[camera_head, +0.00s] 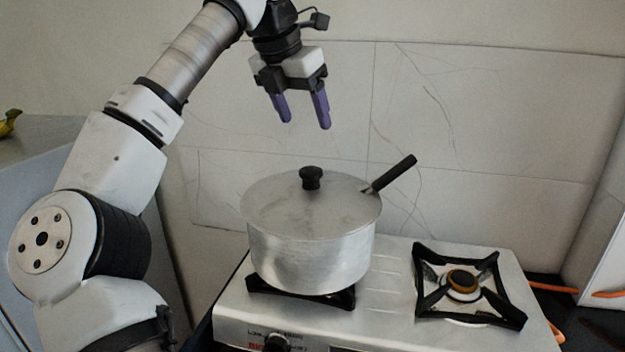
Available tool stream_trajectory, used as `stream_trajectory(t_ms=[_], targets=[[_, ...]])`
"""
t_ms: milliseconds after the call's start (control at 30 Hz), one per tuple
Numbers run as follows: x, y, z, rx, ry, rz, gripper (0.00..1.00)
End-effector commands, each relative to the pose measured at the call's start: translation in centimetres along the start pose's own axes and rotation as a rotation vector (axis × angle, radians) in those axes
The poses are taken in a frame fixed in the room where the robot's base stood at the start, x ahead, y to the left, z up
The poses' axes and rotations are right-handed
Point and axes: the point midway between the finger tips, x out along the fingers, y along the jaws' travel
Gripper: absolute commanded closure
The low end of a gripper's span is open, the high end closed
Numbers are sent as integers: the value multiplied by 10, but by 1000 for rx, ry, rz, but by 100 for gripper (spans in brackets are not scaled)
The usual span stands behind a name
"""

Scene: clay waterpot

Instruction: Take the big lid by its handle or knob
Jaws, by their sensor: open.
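The big lid (270,210) is a flat, round, grey metal disc. It lies on a silver metal pot (310,262) and covers its mouth. A black knob (312,178) stands upright at the middle of the lid. My gripper (304,124) is open and empty, with two purple fingers pointing down. It hangs above the lid, apart from the knob.
The pot stands on the left burner of a silver gas stove (390,290). A long black pot handle (393,174) sticks up to the right, beside the lid's edge. The right burner (464,285) is empty. A tiled wall (480,110) stands behind.

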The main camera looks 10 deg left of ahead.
Motion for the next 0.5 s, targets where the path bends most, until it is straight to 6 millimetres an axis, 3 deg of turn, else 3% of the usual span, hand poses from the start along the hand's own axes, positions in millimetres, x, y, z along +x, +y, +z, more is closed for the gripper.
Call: stream_trajectory(t_ms=[133,500], targets=[[7,11,-7,-27,36,37,32],[73,12,-8,-23,33,32,32]])
